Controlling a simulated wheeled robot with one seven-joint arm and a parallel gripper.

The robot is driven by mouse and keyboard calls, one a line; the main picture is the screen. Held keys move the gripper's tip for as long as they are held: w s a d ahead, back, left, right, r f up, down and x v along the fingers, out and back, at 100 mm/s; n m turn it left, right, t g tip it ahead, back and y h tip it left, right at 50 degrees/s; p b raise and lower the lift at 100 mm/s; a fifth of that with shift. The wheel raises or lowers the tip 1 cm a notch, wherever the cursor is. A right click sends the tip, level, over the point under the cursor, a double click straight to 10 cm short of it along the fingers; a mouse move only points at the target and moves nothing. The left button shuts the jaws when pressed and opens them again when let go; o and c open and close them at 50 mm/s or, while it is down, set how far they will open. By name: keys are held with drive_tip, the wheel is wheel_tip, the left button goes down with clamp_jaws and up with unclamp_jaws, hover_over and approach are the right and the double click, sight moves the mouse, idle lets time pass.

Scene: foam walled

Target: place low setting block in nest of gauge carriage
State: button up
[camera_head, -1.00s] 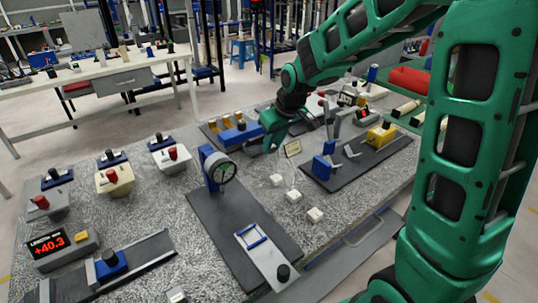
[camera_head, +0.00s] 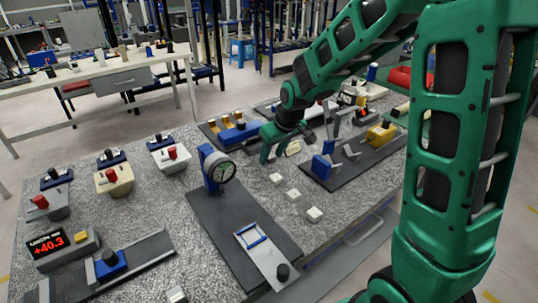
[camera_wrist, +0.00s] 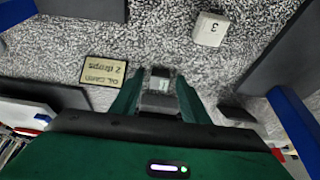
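The gauge carriage (camera_head: 268,262) is a light plate with a blue-framed nest (camera_head: 252,237) and a black knob, on a dark base below the dial gauge (camera_head: 221,172). The nest looks empty. My gripper (camera_head: 281,151) is over the bench, behind and to the right of the dial. In the wrist view its fingers close on a small grey block (camera_wrist: 160,83) with a pale marked top. This seems to be the low setting block, but its mark is too small to read. The head view hides it.
White blocks (camera_head: 293,194) stand in a row right of the carriage base; one in the wrist view reads 3 (camera_wrist: 210,28). An oil card (camera_wrist: 103,69) lies near my gripper. A dark fixture plate (camera_head: 340,178) stands right, a display reading +40.3 (camera_head: 47,243) left.

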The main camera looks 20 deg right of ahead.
drive_tip(key=shift+r, duration=0.1)
drive_tip(key=v, duration=1.2)
drive_tip(key=shift+s, duration=0.1)
